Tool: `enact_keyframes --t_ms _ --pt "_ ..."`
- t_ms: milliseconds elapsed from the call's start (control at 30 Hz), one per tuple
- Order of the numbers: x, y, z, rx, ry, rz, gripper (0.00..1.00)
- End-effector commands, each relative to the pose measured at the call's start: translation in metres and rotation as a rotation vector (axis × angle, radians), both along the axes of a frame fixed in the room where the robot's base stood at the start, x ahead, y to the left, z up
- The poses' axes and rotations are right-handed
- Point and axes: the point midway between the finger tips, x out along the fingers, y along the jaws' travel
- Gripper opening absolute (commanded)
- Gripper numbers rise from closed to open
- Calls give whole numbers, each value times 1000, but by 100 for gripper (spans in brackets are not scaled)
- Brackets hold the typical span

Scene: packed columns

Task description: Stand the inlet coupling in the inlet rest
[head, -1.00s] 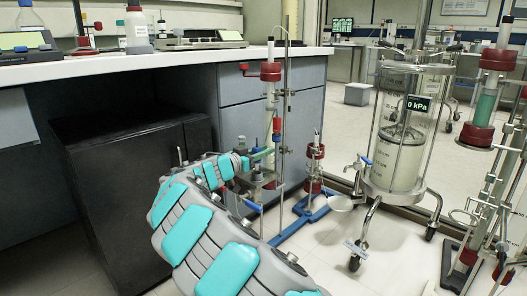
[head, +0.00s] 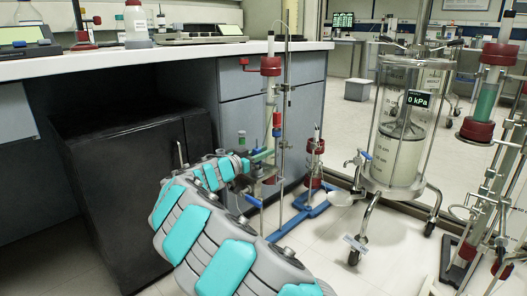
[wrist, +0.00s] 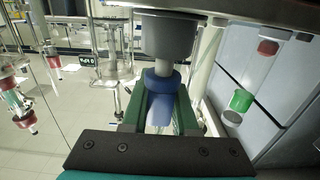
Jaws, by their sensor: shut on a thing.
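My gripper (wrist: 160,115) shows in the wrist view, its green fingers closed on a blue piece with a collar (wrist: 162,82), which I take to be the inlet coupling. A wide grey cylinder (wrist: 168,38) sits directly beyond the collar; I cannot tell whether they are joined. In the head view my gripper (head: 262,155) is at the lower part of the slim column (head: 270,95), in front of the drawers. My arm hides much of the coupling there. I cannot make out the inlet rest with certainty.
A green cup-like piece (wrist: 241,100) and a red piece (wrist: 268,47) are by the drawer fronts. A blue stand base (head: 300,215) lies on the floor. A clear tank (head: 400,130) on wheeled legs stands right of it. The bench (head: 200,58) overhangs a black cabinet (head: 120,200).

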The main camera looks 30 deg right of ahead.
Motion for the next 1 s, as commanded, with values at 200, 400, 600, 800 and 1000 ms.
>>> enact_keyframes --t_ms 200,400,600,800,1000 --pt "0 0 -5 0 1 0 0" --pt "0 0 -8 0 1 1 33" --pt "0 0 -8 0 1 1 56" --pt "0 0 -8 0 1 0 62" --pt "-2 6 -7 0 1 2 62"
